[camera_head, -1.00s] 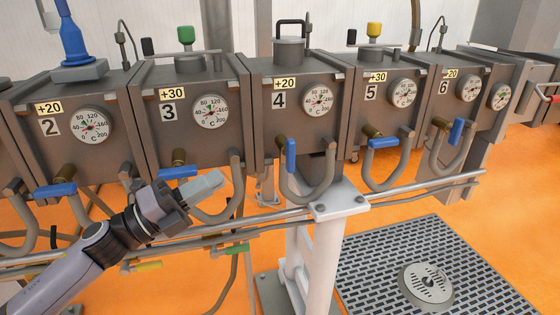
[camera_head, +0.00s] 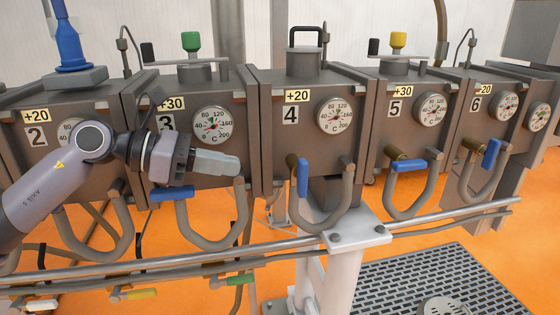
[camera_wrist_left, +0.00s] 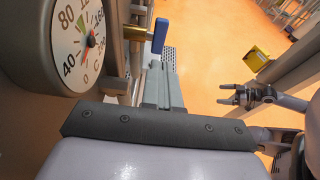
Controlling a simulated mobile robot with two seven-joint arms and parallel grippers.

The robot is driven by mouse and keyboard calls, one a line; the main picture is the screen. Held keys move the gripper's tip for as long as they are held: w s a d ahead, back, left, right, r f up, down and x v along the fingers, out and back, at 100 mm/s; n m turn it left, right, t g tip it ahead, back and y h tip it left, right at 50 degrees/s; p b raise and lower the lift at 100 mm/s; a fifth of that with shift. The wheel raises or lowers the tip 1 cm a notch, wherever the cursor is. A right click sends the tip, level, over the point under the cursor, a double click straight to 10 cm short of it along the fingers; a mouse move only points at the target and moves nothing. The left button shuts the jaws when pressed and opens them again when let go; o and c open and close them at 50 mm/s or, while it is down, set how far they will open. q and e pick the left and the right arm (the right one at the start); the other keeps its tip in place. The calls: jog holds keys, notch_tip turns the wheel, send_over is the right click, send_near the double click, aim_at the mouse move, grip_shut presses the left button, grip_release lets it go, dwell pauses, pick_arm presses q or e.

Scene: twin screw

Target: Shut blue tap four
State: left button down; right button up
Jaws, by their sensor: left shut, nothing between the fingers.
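Blue tap four (camera_head: 302,178) is the blue lever on a brass stem under the panel marked 4 (camera_head: 290,114). Its lever points up and down, beside the curved pipe. The blue tap in the left wrist view (camera_wrist_left: 160,36), ahead of the fingers, looks like the same one. My left gripper (camera_head: 232,165) is shut and empty, in front of panel 3, left of tap four and apart from it. Its fingers also show in the left wrist view (camera_wrist_left: 160,88). My right gripper (camera_wrist_left: 232,95) shows only in the left wrist view, with its fingers apart.
Blue tap three (camera_head: 172,194) lies level just below my left gripper. Blue tap five (camera_head: 409,165) is near level, and tap six (camera_head: 491,154) is tilted. Curved pipes and a long rail (camera_head: 230,250) run below. A white post (camera_head: 340,255) stands under panel 4.

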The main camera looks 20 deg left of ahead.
pick_arm(q)
jog(key=p, duration=0.2)
send_near(299, 170)
jog(key=x, duration=0.5)
jog(key=shift+w+f, duration=0.1)
jog(key=shift+f, duration=0.15)
jog(key=shift+w+d+f, duration=0.1)
jog(key=shift+w+d, duration=0.25)
jog(key=shift+d, duration=0.2)
